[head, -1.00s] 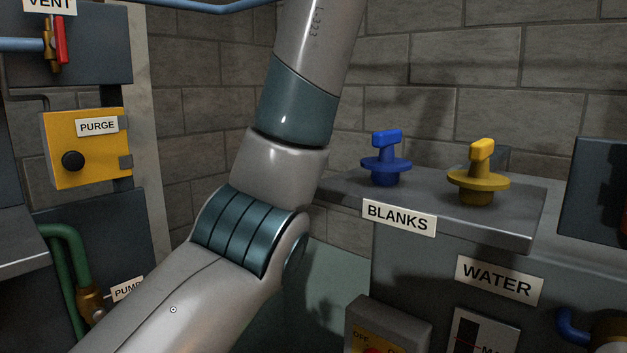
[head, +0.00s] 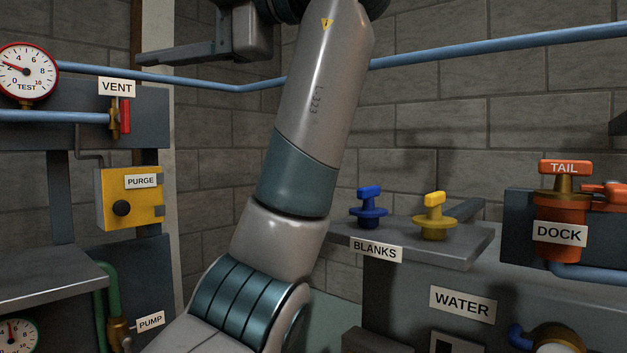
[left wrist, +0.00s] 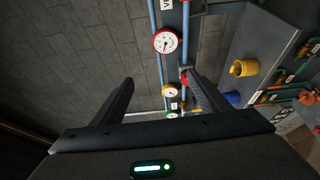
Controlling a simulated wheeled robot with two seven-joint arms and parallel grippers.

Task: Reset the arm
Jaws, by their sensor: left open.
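My left arm (head: 318,110) rises from the lower left through the middle of the head view, bent at a ribbed teal joint. My left gripper (head: 145,56) shows at the top of that view, high before the brick wall, its fingers pointing left. In the left wrist view the left gripper (left wrist: 160,88) has its two dark fingers wide apart, with nothing between them. My right gripper is in neither view.
Around the arm are the PURGE box (head: 128,198), a red-handled VENT valve (head: 125,116), blue and yellow BLANKS (head: 368,208) on a grey shelf, and the orange DOCK fitting (head: 563,210). A blue pipe (head: 450,50) crosses the wall. A round gauge (left wrist: 165,42) shows beyond the fingers.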

